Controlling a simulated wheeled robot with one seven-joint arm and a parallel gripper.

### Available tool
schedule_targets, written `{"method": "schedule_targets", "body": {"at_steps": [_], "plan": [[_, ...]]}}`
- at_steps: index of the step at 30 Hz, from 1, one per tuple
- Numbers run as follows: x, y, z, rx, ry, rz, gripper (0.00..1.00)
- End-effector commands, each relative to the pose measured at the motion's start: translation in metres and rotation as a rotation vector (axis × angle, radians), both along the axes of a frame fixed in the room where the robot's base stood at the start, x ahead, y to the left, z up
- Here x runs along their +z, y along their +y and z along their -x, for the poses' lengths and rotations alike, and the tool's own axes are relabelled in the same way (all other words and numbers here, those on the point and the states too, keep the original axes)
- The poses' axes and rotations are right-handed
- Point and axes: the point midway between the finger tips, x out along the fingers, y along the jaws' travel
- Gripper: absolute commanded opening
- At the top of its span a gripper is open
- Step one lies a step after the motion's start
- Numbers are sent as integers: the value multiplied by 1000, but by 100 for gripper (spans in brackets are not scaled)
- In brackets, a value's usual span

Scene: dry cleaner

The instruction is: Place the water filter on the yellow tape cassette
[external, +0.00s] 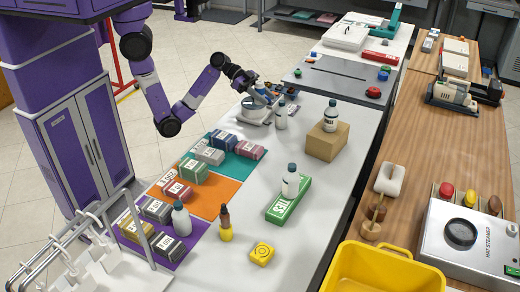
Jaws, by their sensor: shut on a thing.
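The yellow tape cassette (262,253) lies flat near the front of the white table, with a ring mark on its top and nothing on it. My gripper (259,94) is at the far left part of the table, well away from the cassette. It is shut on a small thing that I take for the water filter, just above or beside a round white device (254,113). The held thing is too small and partly hidden to make out its shape, or whether it touches the device.
A brown bottle with a yellow base (226,223) stands left of the cassette. A green box (275,209) bearing a white bottle (290,181) lies behind it. A cardboard box (327,146) also bears a bottle. A yellow bin (385,270) is at the right.

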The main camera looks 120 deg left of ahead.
Motion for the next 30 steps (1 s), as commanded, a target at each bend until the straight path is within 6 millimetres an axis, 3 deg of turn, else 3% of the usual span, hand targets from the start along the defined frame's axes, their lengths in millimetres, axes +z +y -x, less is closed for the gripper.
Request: {"method": "schedule_targets", "body": {"at_steps": [10, 14, 20, 30], "plan": [[9, -2, -1, -5, 0, 0, 0], [16, -19, -14, -51, -2, -2, 0], [36, -81, -66, -222, -2, -2, 0], [56, -220, -160, -516, -1, -1, 0]]}}
